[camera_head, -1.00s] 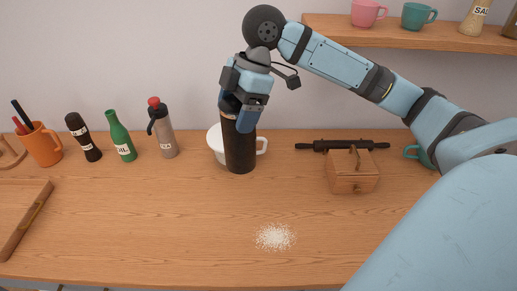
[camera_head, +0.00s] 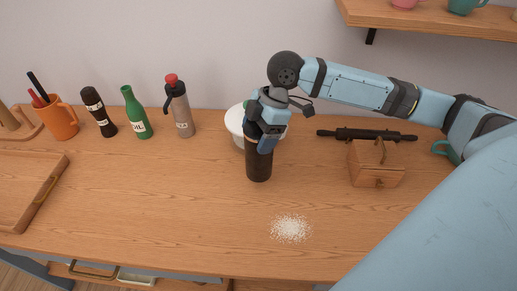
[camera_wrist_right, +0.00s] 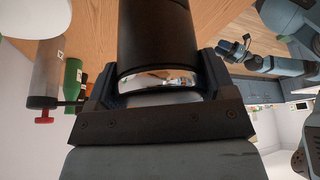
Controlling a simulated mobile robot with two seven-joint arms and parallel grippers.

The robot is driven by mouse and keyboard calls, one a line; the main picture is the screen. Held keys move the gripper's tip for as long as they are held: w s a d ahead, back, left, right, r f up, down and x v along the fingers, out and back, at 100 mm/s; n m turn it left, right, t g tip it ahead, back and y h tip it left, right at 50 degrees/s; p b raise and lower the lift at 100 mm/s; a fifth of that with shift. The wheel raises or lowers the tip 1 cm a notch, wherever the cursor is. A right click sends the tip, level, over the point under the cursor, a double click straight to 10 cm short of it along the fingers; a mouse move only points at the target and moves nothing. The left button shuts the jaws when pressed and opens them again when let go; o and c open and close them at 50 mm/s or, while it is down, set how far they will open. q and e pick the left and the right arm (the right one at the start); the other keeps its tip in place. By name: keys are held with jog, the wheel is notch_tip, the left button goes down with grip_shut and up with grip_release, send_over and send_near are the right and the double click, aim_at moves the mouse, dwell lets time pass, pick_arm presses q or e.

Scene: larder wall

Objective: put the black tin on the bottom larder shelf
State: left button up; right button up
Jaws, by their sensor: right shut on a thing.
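The black tin (camera_head: 259,166) is a dark upright cylinder in front of the white pot in the head view. My right gripper (camera_head: 264,136) is shut around its upper part. In the right wrist view the dark tin (camera_wrist_right: 157,38), with a shiny band, fills the space between the fingers. I cannot tell whether its base touches the counter. What looks like my left gripper (camera_wrist_right: 233,50) shows small at the right of the right wrist view; its jaws are unclear.
On the wooden counter (camera_head: 150,215), a white pot (camera_head: 235,122) is close behind the tin. A wooden box (camera_head: 375,165) and rolling pin (camera_head: 367,135) are right; several bottles and an orange mug (camera_head: 61,124) are left. White powder (camera_head: 290,229) lies in front. A shelf (camera_head: 430,22) hangs above.

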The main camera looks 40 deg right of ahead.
jog(key=shift+f, duration=2.85)
jog(key=o, duration=1.6)
jog(key=shift+f, duration=0.15)
